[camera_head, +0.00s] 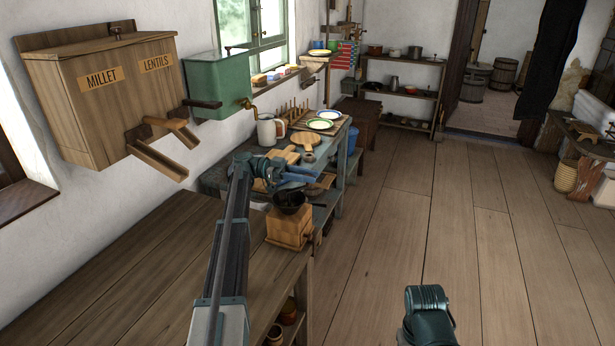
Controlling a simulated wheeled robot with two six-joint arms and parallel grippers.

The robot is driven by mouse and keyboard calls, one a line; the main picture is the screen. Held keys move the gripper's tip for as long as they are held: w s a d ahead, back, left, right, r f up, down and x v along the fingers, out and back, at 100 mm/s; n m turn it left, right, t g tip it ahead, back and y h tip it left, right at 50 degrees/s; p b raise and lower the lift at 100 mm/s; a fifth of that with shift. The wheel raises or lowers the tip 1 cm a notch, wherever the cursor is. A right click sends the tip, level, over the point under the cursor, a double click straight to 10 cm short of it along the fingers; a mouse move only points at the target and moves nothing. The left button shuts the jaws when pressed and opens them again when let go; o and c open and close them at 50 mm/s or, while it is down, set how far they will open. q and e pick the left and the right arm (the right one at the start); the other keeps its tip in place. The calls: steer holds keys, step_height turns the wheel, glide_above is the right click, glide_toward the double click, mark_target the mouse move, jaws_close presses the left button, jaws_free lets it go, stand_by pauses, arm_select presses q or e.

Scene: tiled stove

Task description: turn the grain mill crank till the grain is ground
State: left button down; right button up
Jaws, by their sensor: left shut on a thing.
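The grain mill (289,228) is a light wooden box with a dark bowl-shaped hopper (289,201) on top. It stands upright at the far right corner of the near wooden bench. My left arm reaches over the bench, and my left gripper (298,177) is just above and behind the hopper. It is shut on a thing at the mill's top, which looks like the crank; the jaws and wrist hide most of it. The grain inside the hopper cannot be made out. My right gripper is out of view; only part of my right arm shows at the bottom.
The wooden bench (150,265) is bare left of the mill. A millet and lentils bin (105,105) and a green box (218,85) hang on the wall. A blue table beyond holds plates (319,124), boards and a pitcher (267,130). The floor (450,220) at right is clear.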

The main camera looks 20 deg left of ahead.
arm_select(q)
steer(key=shift+d, duration=0.1)
steer(key=c, duration=0.6)
jaws_free()
steer(key=shift+o, duration=0.2)
steer(key=shift+a+n+t, duration=0.4)
steer(key=shift+n+t, duration=0.4)
steer(key=shift+t, duration=0.4)
steer(key=a+n+t+y, duration=0.8)
steer(key=n+t+y, duration=0.7)
steer(key=y, duration=0.2)
steer(key=s, duration=1.3)
steer(key=s+a+r+g+p, duration=0.2)
steer(key=s+a+p, duration=0.2)
steer(key=a+p, duration=0.1)
steer(key=shift+s+a, duration=0.25)
steer(key=shift+a, duration=0.55)
